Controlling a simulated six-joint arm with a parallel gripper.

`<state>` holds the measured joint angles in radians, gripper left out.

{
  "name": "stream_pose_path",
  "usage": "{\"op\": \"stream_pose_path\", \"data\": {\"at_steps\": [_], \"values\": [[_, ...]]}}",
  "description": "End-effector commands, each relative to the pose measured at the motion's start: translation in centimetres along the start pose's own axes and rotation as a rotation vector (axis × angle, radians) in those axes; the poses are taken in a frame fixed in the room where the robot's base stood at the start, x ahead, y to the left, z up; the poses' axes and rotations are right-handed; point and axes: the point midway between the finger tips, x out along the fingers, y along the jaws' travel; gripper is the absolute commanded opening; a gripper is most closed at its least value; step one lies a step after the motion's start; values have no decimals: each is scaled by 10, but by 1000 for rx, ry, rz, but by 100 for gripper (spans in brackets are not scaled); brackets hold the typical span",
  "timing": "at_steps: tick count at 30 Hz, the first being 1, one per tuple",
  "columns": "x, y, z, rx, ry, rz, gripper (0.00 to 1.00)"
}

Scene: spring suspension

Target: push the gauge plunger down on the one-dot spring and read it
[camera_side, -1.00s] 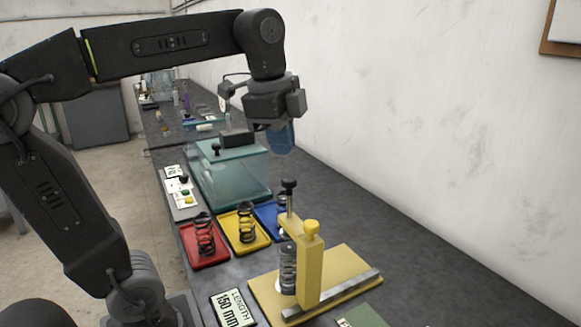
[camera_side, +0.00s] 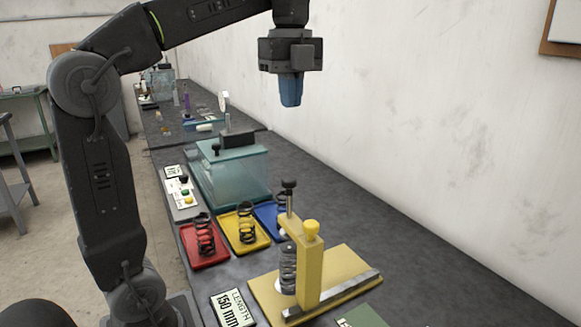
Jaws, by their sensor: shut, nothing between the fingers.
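The yellow gauge stand (camera_side: 309,270) stands on a tan base plate at the front of the bench. Its plunger with a black knob (camera_side: 289,185) sticks up from the arm on the left of the post. A grey spring (camera_side: 288,268) stands upright under that arm; I cannot make out any dots on it. My gripper (camera_side: 291,104), with blue fingers, is shut and empty. It hangs pointing down, well above the plunger knob and apart from it in the picture.
A red tray (camera_side: 218,262) and a yellow tray (camera_side: 262,243) each hold a dark spring; a blue tray (camera_side: 266,212) is partly hidden behind the gauge. A glass tank (camera_side: 232,180) stands behind them. A length card reading 150 mm (camera_side: 233,309) lies at the front.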

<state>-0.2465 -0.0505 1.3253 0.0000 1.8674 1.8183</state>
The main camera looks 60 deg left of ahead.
Motion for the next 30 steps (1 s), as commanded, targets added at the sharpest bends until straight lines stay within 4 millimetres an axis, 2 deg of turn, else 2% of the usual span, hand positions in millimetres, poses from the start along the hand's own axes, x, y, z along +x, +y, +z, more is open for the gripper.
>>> {"op": "stream_pose_path", "data": {"at_steps": [7,21,25,30], "values": [[26,1,0,-1,1,3,0],[116,1,0,-1,1,3,0],[130,0,0,-1,0,2,0],[138,0,0,-1,0,0,0]]}}
